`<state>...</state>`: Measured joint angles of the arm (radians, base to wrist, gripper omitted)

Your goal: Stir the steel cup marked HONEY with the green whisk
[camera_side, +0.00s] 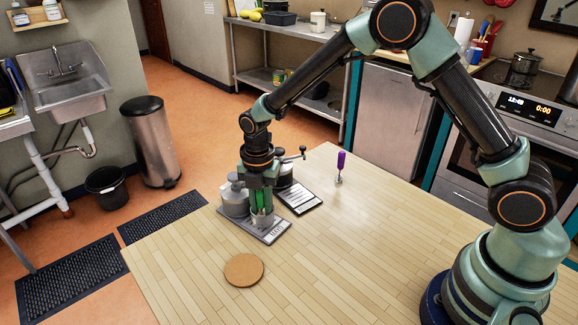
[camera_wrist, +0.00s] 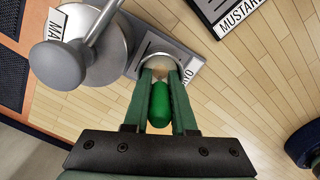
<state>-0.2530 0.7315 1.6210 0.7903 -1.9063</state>
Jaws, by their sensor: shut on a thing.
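My gripper (camera_side: 262,205) is shut on the green whisk, whose handle (camera_wrist: 160,105) shows between the fingers in the wrist view. It points down over a small steel cup (camera_side: 262,220) at the front of a grey tray (camera_side: 272,233). The whisk's lower end is hidden, so I cannot tell how deep it sits in the cup. Pale contents show between the fingertips (camera_wrist: 160,72) in the wrist view. I see no HONEY label.
A lidded metal pot (camera_side: 234,198) stands close left of the gripper. A purple whisk (camera_side: 341,165) stands farther right. A round cork mat (camera_side: 244,270) lies in front.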

